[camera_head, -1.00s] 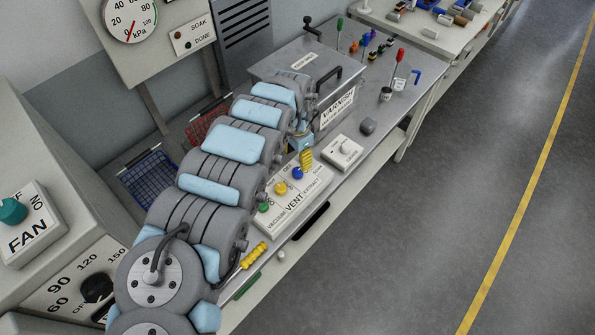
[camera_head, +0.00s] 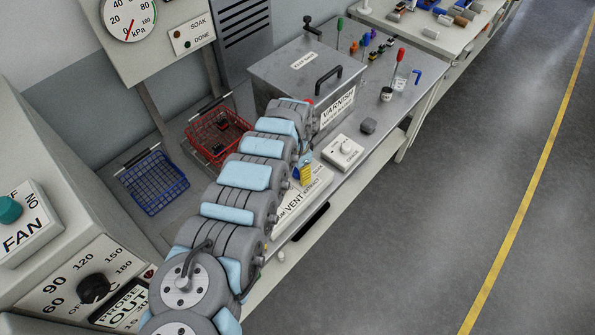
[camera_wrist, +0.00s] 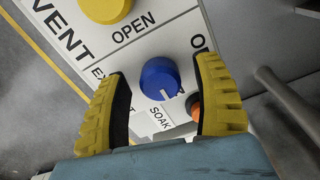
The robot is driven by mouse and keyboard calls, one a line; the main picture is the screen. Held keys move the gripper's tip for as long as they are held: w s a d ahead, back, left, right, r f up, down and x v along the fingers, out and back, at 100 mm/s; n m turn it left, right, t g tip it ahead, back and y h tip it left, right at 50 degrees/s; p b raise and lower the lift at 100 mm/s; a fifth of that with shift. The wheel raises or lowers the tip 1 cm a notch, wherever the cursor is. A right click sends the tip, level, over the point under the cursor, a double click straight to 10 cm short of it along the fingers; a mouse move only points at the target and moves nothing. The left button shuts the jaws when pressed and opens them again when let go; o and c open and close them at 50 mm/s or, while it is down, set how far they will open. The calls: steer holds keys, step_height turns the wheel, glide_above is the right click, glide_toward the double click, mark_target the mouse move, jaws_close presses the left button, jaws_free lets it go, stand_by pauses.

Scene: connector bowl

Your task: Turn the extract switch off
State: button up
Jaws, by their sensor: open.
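The blue extract knob (camera_wrist: 160,78) shows in the wrist view on a white panel (camera_wrist: 70,85) with black lettering. Its white pointer mark faces toward the lower right of the picture. The word EXTRACT is partly hidden by a finger. My gripper (camera_wrist: 165,72) is open, with one yellow finger on each side of the knob and gaps visible between fingers and knob. In the head view, one yellow finger of my gripper (camera_head: 306,174) shows over the panel (camera_head: 316,183), with the blue knob (camera_head: 295,173) beside it. My arm hides much of the panel.
A white box with a dial (camera_head: 343,151) and a grey metal case (camera_head: 285,70) stand close by. Red (camera_head: 216,138) and blue (camera_head: 152,181) wire baskets lie left of my arm.

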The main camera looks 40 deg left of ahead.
jaws_close()
